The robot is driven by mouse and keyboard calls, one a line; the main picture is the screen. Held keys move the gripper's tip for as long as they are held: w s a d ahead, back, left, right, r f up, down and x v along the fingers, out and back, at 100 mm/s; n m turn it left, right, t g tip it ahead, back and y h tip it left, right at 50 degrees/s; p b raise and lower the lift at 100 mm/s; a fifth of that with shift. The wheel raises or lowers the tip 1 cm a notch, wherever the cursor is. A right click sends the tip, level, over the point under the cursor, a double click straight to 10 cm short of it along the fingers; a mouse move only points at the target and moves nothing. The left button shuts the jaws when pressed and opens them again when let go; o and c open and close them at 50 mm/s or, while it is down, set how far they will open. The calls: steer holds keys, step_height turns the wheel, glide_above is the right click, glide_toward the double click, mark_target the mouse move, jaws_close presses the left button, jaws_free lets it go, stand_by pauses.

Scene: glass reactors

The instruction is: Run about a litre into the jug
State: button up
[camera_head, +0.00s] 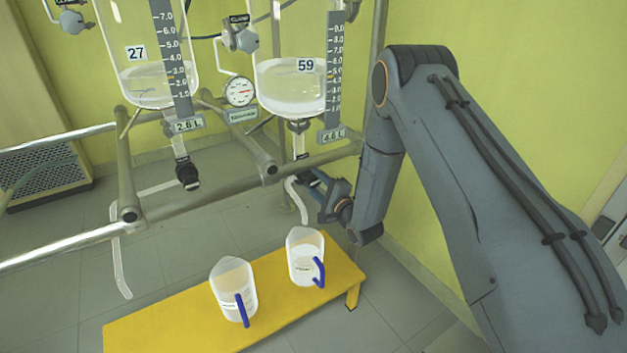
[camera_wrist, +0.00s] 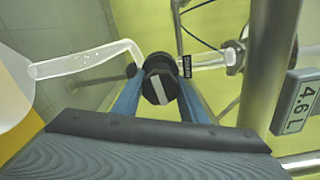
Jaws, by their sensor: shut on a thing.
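Reactor 59 (camera_head: 290,88) is a glass vessel with pale liquid in its lower part; its display (camera_head: 333,136) reads 4.6 L. My gripper (camera_head: 322,192) is at the outlet below it. In the wrist view my blue fingers are shut on the black round valve knob (camera_wrist: 158,88), whose white stripe lies diagonally. The outlet hose (camera_head: 300,205) ends just above the mouth of the right jug (camera_head: 303,262), which has a blue handle. I cannot tell whether liquid runs in the hose. A similar left jug (camera_head: 232,289) stands beside it on the yellow bench (camera_head: 150,328).
Reactor 27 (camera_head: 150,90) at left shows 2.6 L on its display (camera_head: 186,124); its own valve (camera_head: 187,174) and hose (camera_head: 118,255) hang below. Metal rails (camera_head: 190,209) cross in front of the reactors. A pressure gauge (camera_head: 239,92) sits between them.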

steer(key=shift+m, duration=0.6)
steer(key=o, duration=1.1)
steer(key=shift+c, duration=0.2)
steer(key=v, duration=0.8)
steer(key=shift+w, duration=0.15)
